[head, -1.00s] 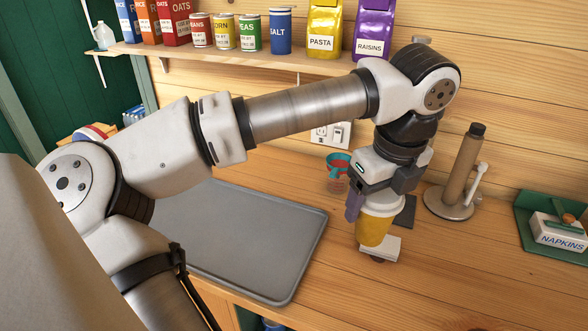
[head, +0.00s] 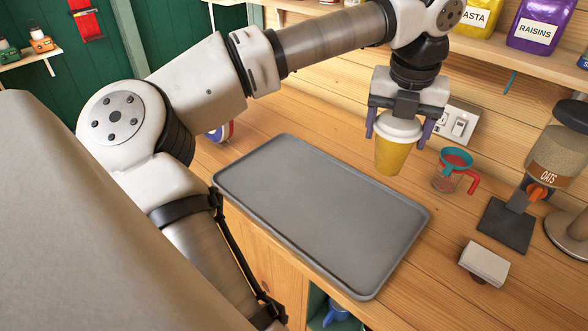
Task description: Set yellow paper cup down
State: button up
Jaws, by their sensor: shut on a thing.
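The yellow paper cup (head: 394,157) with a white lid is upright in my gripper (head: 399,129). The gripper points down, with its purple fingers shut on either side of the cup's lid. The tray is empty.
A measuring cup with a teal funnel and red handle (head: 455,170) stands right of the tray. A small white block (head: 484,263), a dark mat (head: 505,225) and an oats dispenser (head: 556,160) are farther right. A wall outlet (head: 457,121) is behind.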

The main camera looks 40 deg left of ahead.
aim_at(384, 170)
jog(key=shift+a, duration=0.2)
jog(key=shift+f, duration=0.15)
notch_tip(384, 170, down, 20)
jog(key=b, duration=1)
jog(key=shift+r+b, duration=0.2)
jog(key=shift+b, duration=0.2)
jog(key=shift+f+b, duration=0.25)
jog(key=shift+b, duration=0.1)
jog(key=o, duration=0.9)
jog(key=shift+r, duration=0.1)
jog(key=shift+o, duration=0.2)
jog(key=shift+r, duration=0.1)
jog(key=r+p, duration=0.2)
jog(key=r, duration=0.2)
jog(key=s+r+p, duration=0.1)
jog(key=r+p, duration=0.1)
jog(key=r, duration=0.2)
jog(key=r+p, duration=0.2)
jog(key=r, duration=0.2)
jog(key=shift+s+d+p, duration=0.3)
jog(key=shift+s, duration=0.05)
